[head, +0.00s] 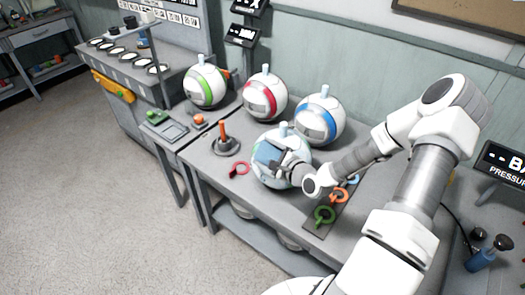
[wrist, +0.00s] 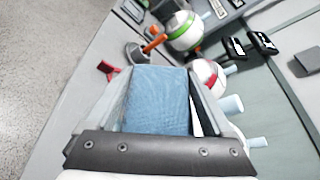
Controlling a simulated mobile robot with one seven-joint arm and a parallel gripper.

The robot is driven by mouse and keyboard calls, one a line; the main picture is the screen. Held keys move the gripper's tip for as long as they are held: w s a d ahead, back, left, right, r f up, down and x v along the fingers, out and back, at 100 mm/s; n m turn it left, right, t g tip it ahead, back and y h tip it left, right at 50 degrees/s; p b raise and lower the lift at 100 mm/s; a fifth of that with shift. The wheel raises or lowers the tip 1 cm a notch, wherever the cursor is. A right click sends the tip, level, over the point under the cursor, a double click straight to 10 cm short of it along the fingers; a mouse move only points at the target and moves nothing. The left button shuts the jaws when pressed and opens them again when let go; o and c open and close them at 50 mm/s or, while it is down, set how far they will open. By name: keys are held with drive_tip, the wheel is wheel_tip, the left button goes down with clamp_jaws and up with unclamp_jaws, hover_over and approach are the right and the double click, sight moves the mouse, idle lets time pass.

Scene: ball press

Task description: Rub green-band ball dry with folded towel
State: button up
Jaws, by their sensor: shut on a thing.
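The green-band ball (head: 205,86) is white with a green stripe and a pale stem on top. It stands at the far left of the row of balls, and it also shows at the top of the wrist view (wrist: 183,33). My gripper (head: 276,160) is shut on the folded blue towel (wrist: 157,100), which fills the space between the fingers. The towel shows in the head view (head: 266,153) in front of a pale ball (head: 266,180), well apart from the green-band ball. I cannot tell whether towel and pale ball touch.
A red-band ball (head: 265,97) and a blue-band ball (head: 319,120) stand behind my gripper.

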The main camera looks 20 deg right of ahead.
drive_tip(key=shift+w+a, duration=0.4)
drive_tip(key=shift+w, duration=0.25)
drive_tip(key=shift+w+a, duration=0.4)
drive_tip(key=shift+w, duration=0.2)
drive_tip(key=shift+r, duration=0.1)
drive_tip(key=shift+s+a+r+p, duration=0.4)
drive_tip(key=shift+a+r+p, duration=0.2)
drive_tip(key=shift+r, duration=0.1)
drive_tip(key=shift+s+a+r+p, duration=0.35)
drive_tip(key=shift+a+r+p, duration=0.2)
drive_tip(key=shift+r, duration=0.15)
drive_tip(key=shift+s+a+r+p, duration=0.4)
drive_tip(key=shift+a+r+p, duration=0.2)
drive_tip(key=shift+r, duration=0.1)
drive_tip(key=shift+s+a+r+m+t+h, duration=0.2)
drive_tip(key=shift+a+r+m+h, duration=0.35)
drive_tip(key=shift+r+h, duration=0.25)
drive_tip(key=shift+s+a+r+m+t+h, duration=0.15)
drive_tip(key=shift+a+r+m+h, duration=0.25)
drive_tip(key=shift+r+m+h, duration=0.3)
drive_tip(key=shift+s+a+r+m+t+h, duration=0.1)
drive_tip(key=shift+s+a+r+m+h, duration=0.1)
drive_tip(key=shift+a+r+m+h, duration=0.5)
drive_tip(key=shift+d+n+b, duration=0.25)
drive_tip(key=shift+b, duration=0.1)
